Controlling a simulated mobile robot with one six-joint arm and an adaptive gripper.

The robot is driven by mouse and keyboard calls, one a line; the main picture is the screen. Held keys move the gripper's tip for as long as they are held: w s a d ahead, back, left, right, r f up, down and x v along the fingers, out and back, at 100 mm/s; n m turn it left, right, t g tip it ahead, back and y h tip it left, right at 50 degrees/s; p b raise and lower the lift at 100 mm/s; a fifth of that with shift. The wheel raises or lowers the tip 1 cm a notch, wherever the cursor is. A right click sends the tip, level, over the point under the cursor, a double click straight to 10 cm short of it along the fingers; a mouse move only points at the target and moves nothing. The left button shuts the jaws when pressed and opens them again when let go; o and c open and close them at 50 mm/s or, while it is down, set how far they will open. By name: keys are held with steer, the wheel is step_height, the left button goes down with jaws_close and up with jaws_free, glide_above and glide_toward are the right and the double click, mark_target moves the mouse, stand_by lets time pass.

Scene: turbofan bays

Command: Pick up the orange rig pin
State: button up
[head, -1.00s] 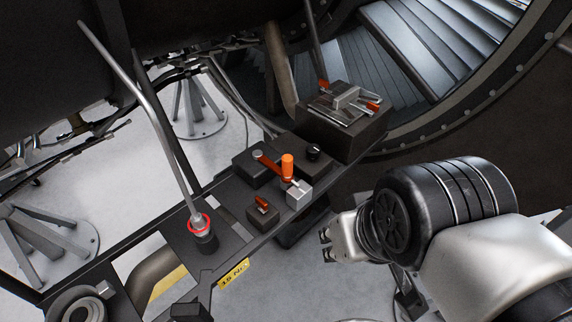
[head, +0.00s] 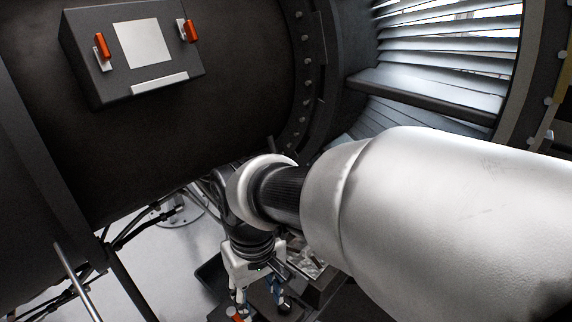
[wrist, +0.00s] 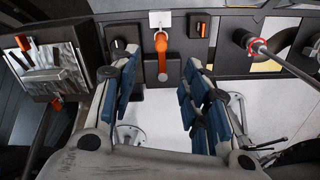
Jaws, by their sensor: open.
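Several orange parts are in view, and I cannot tell for sure which is the rig pin. In the wrist view, an upright-looking orange piece (wrist: 162,52) lies between my open fingers, below a pale metal block (wrist: 160,19). A small orange piece (wrist: 201,29) sits in a dark block to its right. My gripper (wrist: 161,68) is open and empty, reaching toward the bench; its distance from the orange piece is unclear. In the head view my gripper (head: 256,294) points down near the bottom edge, with an orange bit (head: 236,317) just below it.
A casing box (head: 85,75) above has two orange handles. My arm hides much of the head view.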

steer(key=f, duration=1.1)
steer(key=shift+w+a+f, duration=0.1)
steer(key=shift+a+f, duration=0.05)
steer(key=shift+a, duration=0.25)
steer(key=shift+w+a+f, duration=0.1)
steer(key=shift+w+f, duration=0.1)
steer(key=shift+f, duration=1.3)
steer(key=shift+w+a+f, duration=0.1)
steer(key=shift+w+f, duration=0.05)
steer(key=shift+f, duration=1.35)
steer(key=shift+c, duration=0.2)
jaws_close()
